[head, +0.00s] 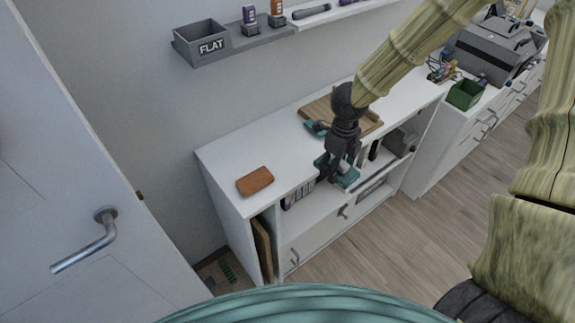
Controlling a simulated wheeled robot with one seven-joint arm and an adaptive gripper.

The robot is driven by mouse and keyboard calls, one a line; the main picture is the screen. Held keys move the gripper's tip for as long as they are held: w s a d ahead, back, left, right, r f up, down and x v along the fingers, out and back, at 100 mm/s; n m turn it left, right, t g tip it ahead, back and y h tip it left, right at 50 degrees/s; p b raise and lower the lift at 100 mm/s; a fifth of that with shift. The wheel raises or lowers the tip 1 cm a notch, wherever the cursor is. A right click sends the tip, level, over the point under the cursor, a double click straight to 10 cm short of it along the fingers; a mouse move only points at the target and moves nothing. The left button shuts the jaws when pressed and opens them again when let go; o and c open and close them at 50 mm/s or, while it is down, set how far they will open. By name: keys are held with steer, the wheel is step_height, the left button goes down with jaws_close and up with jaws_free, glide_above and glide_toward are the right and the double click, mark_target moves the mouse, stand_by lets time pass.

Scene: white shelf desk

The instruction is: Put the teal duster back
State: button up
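My black gripper (336,172) hangs from my pale arm at the front edge of the white shelf desk (222,168), pointing down. A teal object (347,180) shows right beside and behind its fingers, at the open shelf below the desktop. Another teal piece (317,127) lies on the desktop next to the wooden board (318,108), partly behind my gripper. I cannot tell which teal piece is the duster or whether they are joined. My fingers overlap the lower teal object in this view, so I cannot tell whether they grip it.
A brown case (255,181) lies on the desktop's left end. A grey FLAT tray (202,42) and bottles stand on the wall shelf. A green box (465,94) and a grey machine (490,50) stand on the right cabinet. A door (60,170) is at left; floor is clear at right.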

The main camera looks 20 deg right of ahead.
steer(key=shift+d+m, duration=0.15)
steer(key=shift+m, duration=0.35)
steer(key=shift+w+a, duration=0.2)
steer(key=shift+a, duration=0.05)
steer(key=p, duration=0.4)
glide_above(287, 165)
steer(key=shift+f, duration=0.75)
steer(key=shift+f+p, duration=0.55)
steer(key=shift+f, duration=1.25)
steer(key=shift+f, duration=0.15)
steer(key=o, duration=1.2)
steer(key=shift+c, duration=0.2)
step_height(287, 165, up, 12)
steer(key=b, duration=0.2)
steer(key=shift+r, duration=0.2)
